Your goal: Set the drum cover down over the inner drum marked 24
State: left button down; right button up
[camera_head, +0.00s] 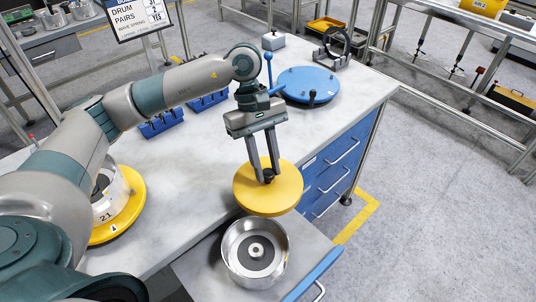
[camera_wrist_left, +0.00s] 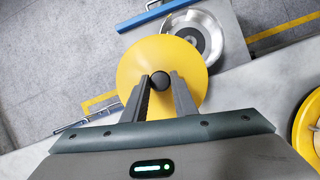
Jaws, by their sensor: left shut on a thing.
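The drum cover, a round yellow disc (camera_head: 283,200) with a black knob, hangs from my left gripper (camera_head: 265,177). The gripper's two fingers are shut on the knob. In the left wrist view the cover (camera_wrist_left: 140,62) fills the middle, with the fingers at the knob (camera_wrist_left: 160,82). An open silver drum (camera_head: 232,266) with a dark ring and a central hub stands just in front of the cover on a grey pull-out surface. It also shows partly behind the cover in the left wrist view (camera_wrist_left: 214,38). No number is readable on it. My right gripper is out of view.
A drum marked 21 (camera_head: 107,208) stands on a yellow base (camera_head: 133,211) at the left, partly hidden by my arm. A blue round plate (camera_head: 308,82) with upright handles, a dark ring stand (camera_head: 333,50) and blue blocks (camera_head: 161,124) are farther back. The middle worktop is clear.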

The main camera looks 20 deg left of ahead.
aim_at(261, 197)
pick_arm(q)
jog(key=m, duration=0.2)
jog(key=s+m+g+y, duration=0.1)
jog(key=m, duration=0.1)
jog(key=s+m+y, duration=0.1)
jog(key=m, duration=0.1)
jog(key=shift+s+d+f+m+g, duration=0.15)
jog(key=shift+d+f+m+g, duration=0.1)
jog(key=shift+d+m+g, duration=0.1)
jog(key=m, duration=0.1)
jog(key=s+m+y, duration=0.1)
jog(key=m, duration=0.2)
jog(key=shift+s+d+f+y, duration=0.15)
jog(key=shift+s+y, duration=0.1)
jog(key=shift+y, duration=0.15)
